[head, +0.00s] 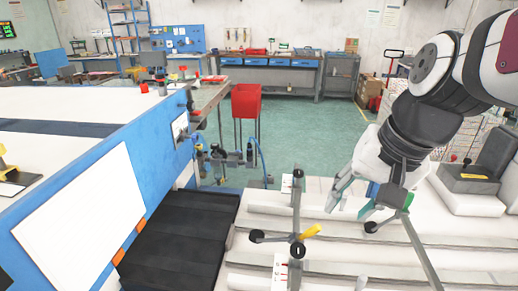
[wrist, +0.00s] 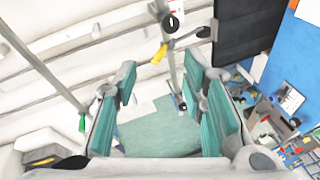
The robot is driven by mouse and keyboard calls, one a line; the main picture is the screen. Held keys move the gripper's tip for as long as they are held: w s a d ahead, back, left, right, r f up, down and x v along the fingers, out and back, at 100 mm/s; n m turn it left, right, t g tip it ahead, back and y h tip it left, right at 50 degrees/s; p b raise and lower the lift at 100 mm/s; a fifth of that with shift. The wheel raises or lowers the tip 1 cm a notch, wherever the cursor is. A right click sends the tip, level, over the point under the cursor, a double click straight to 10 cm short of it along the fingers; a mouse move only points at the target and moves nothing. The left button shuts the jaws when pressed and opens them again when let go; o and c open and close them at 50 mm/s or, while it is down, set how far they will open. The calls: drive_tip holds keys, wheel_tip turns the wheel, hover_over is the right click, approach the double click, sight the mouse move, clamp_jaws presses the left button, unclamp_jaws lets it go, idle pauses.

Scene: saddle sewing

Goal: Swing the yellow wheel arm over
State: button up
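The yellow wheel arm (head: 311,231) is a short yellow handle on a dark hub with black-knobbed spokes, beside a grey upright rod over the white stepped surface. In the wrist view the yellow handle (wrist: 160,54) shows beyond my fingers, near the top middle. My gripper (head: 352,205) is above and to the right of the yellow arm in the head view, apart from it. Its teal finger pads (wrist: 165,85) stand wide apart with nothing between them.
A second wheel's green-tipped handle (head: 408,200) and grey rod are close beside my gripper. A blue-sided machine table (head: 165,175) and black slatted panel (head: 180,240) lie to the left. A red bin (head: 245,101) stands behind. White stepped surfaces (head: 345,255) spread below.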

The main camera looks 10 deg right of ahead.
drive_tip(key=w+d+f+m+y, duration=0.2)
drive_tip(key=w+d+f+m, duration=0.1)
drive_tip(key=w+f+m, duration=0.25)
drive_tip(key=m+y, duration=0.1)
drive_tip(key=m, duration=0.4)
approach(319, 226)
drive_tip(key=shift+g, duration=0.3)
drive_tip(key=x, duration=1.1)
drive_tip(key=shift+w+f, duration=0.1)
drive_tip(key=shift+w, duration=0.15)
clamp_jaws()
